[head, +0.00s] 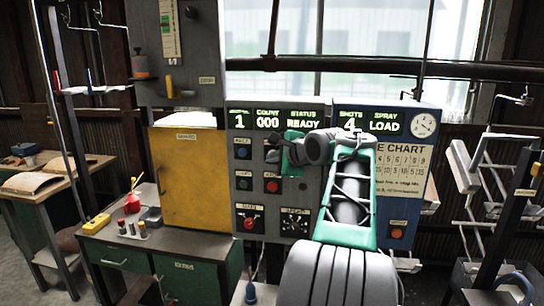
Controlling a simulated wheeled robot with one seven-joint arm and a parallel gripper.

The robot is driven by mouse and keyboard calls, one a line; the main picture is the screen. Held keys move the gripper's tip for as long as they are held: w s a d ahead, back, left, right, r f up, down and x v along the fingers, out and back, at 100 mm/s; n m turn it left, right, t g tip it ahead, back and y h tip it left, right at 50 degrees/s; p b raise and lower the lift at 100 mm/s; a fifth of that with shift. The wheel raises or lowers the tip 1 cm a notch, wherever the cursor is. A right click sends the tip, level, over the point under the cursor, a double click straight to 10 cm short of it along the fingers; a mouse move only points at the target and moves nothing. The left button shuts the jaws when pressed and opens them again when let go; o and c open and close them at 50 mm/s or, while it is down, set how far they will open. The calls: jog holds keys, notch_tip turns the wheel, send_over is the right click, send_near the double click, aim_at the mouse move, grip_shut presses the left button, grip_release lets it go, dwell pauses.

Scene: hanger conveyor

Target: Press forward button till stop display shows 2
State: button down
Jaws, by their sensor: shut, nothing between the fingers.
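The grey control panel (262,205) stands in front of me. The stop display (239,119) at its top left reads 1. Beside it the count display (268,119) reads 000 and the status display (303,120) reads READY. The panel has a blue button (243,154), a green button (243,184) and a red button (272,186); their small labels are too blurred to read. My gripper (281,156) is at the panel's upper middle, shut and empty. My wrist and arm hide part of the panel, and I cannot tell whether the fingertips touch a button.
A blue panel (383,121) at right reads shots 4 and spray LOAD, with a clock and a chart. A yellow cabinet door (187,175) and a green bench (150,250) are at left. Hanger racks (490,175) stand at far right. A red knob (249,223) is low on the panel.

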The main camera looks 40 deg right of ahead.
jog(key=shift+w+d+r+p, duration=0.1)
jog(key=shift+p, duration=0.25)
jog(key=shift+w+d+p, duration=0.2)
jog(key=shift+d+p, duration=0.05)
jog(key=shift+p, duration=0.05)
